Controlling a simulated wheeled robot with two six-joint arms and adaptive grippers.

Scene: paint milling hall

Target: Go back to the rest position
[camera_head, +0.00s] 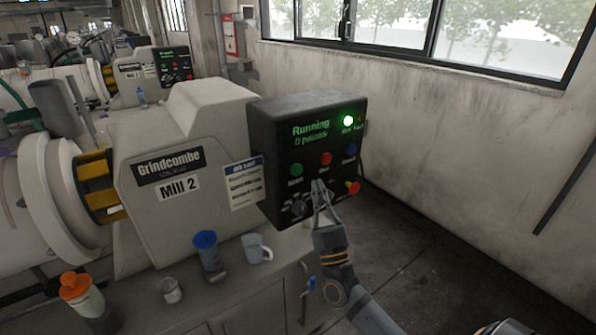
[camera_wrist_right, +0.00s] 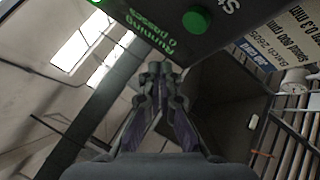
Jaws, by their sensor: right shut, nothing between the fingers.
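My right gripper (camera_head: 319,190) is shut and empty, its tips pointing up at the lower face of the black control box (camera_head: 282,122) on Mill 2. Whether the tips touch the panel, I cannot tell. The box's display reads "Running" and a green lamp (camera_head: 348,121) is lit. A green button (camera_head: 296,170), red button (camera_head: 326,158) and blue button (camera_head: 350,150) sit above the fingers. A dark knob (camera_head: 298,207) is just left of them. In the right wrist view the closed fingers (camera_wrist_right: 160,70) lie in front of the box's underside. My left gripper is not in view.
Below the box, a bench holds a white mug (camera_head: 257,248), a blue-lidded container (camera_head: 208,252), a small glass jar (camera_head: 170,290) and an orange-capped bottle (camera_head: 84,300). Open floor (camera_head: 430,270) lies to the right.

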